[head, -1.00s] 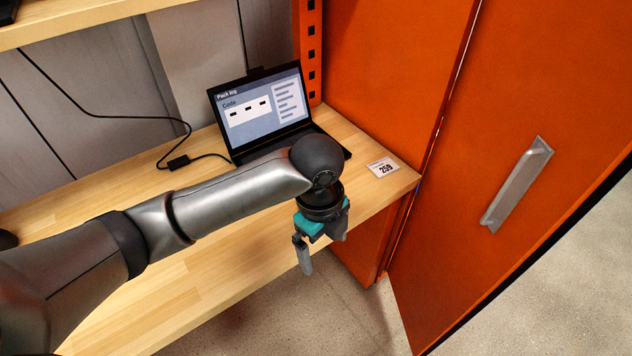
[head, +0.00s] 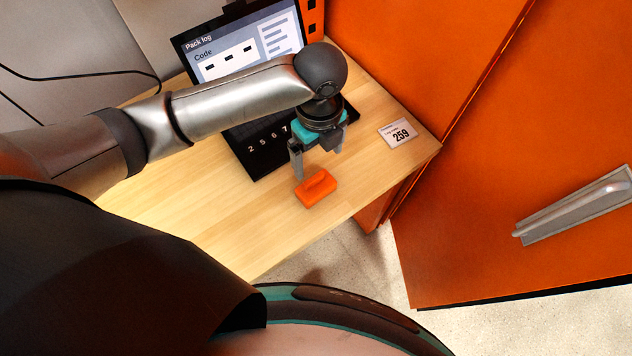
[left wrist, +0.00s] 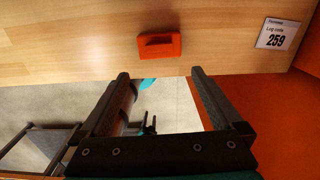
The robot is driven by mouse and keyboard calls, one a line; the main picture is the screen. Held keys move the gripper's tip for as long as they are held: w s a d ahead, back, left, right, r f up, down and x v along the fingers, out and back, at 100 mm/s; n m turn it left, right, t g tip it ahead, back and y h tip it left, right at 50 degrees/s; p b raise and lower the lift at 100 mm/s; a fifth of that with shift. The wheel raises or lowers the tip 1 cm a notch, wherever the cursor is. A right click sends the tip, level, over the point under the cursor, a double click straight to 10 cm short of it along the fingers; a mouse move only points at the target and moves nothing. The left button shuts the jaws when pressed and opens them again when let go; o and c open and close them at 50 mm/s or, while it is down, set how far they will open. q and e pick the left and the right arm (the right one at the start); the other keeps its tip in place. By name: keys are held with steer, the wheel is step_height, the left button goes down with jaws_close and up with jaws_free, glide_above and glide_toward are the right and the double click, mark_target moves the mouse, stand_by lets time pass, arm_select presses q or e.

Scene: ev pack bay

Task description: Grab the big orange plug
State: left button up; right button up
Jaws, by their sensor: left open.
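The big orange plug (head: 315,188) lies on the wooden bench near its front edge, in front of the laptop. It is a flat block with a raised grip on top. It also shows in the left wrist view (left wrist: 160,45), beyond the fingertips and near the bench edge. My left gripper (head: 318,164) is open and empty, just behind and above the plug in the head view. In the left wrist view its two fingers (left wrist: 160,75) point toward the plug with a gap between them and it. My right gripper is not seen in the head view.
A laptop (head: 245,45) with a "Pack log" screen stands behind my left arm. A tag marked 259 (head: 398,132) lies on the bench (head: 200,215) to the right. An orange cabinet door with a metal handle (head: 575,208) borders the right side. The bench left of the plug is clear.

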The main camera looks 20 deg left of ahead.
arm_select(q)
glide_above(316, 179)
steer(key=f, duration=0.4)
steer(key=shift+s+d+f, duration=0.1)
steer(key=shift+d+f, duration=0.15)
steer(key=shift+d, duration=0.05)
steer(key=shift+a+f, duration=0.15)
steer(key=shift+f, duration=1.15)
steer(key=shift+a+f, duration=0.15)
steer(key=shift+f, duration=1.15)
steer(key=shift+c, duration=0.4)
jaws_close()
